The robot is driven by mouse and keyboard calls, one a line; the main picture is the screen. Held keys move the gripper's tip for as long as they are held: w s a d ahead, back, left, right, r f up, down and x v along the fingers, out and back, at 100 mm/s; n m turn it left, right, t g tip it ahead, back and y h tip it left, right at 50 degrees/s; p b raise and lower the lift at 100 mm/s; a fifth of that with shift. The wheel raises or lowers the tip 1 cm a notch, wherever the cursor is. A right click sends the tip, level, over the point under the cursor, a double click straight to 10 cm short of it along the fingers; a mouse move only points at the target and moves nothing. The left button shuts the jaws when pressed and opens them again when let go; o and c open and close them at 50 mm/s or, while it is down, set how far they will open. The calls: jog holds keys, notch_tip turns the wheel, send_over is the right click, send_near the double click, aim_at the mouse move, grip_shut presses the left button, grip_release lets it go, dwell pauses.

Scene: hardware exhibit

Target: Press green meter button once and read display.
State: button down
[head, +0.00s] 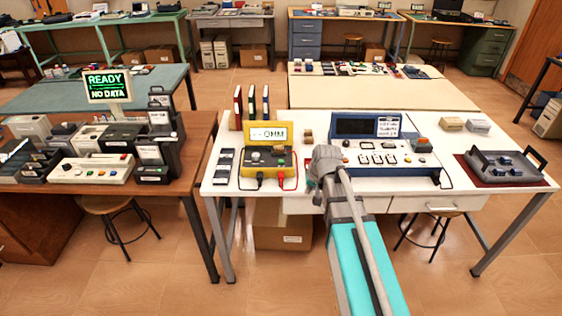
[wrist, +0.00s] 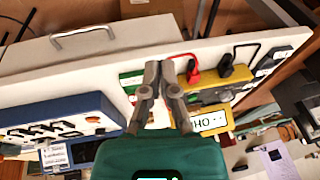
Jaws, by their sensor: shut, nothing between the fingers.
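A yellow meter (head: 255,177) stands on the white table, left of my arm. Its pale upright display (head: 268,134) shows "OHM"; any mark before it is too small to read surely. Red and black leads plug into its front. Its dark face has small controls, and I cannot clearly pick out the green button. In the wrist view the meter (wrist: 222,93) appears upside down, right of my gripper, with the display (wrist: 208,121) below. My gripper (wrist: 160,66) is shut and empty, above the table and beside the meter, with no visible contact.
A blue console (head: 375,163) stands right of the meter. Dark flat units (head: 223,166) lie left of it, and binders (head: 252,103) stand behind. A grey tray (head: 505,168) is far right. A screen (head: 107,86) on the left bench reads "READY NO DATA".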

aim_at(281, 162)
jog(key=w+a+r+t+y, duration=0.1)
jog(key=w+a, duration=0.1)
jog(key=w, duration=0.5)
jog(key=w+a+r+m+t+y, duration=0.1)
jog(key=w+a+r+t, duration=0.1)
jog(key=w, duration=0.6)
jog(key=w+a+r+t+y, duration=0.1)
jog(key=w+a, duration=0.3)
jog(key=w, duration=0.4)
jog(key=shift+a+r+m+t+p, duration=0.3)
jog(key=shift+r+m, duration=0.1)
jog(key=shift+r, duration=0.3)
jog(key=shift+f, duration=0.1)
notch_tip(281, 162, down, 9)
jog(key=b, duration=0.8)
jog(key=shift+r+b, duration=0.2)
jog(key=shift+b, duration=0.2)
jog(key=shift+f+b, duration=0.9)
dwell(0.6)
jog(key=shift+s+r, duration=0.1)
jog(key=shift+r+p, duration=0.85)
jog(key=shift+p, duration=0.1)
jog(key=shift+r+p, duration=2.5)
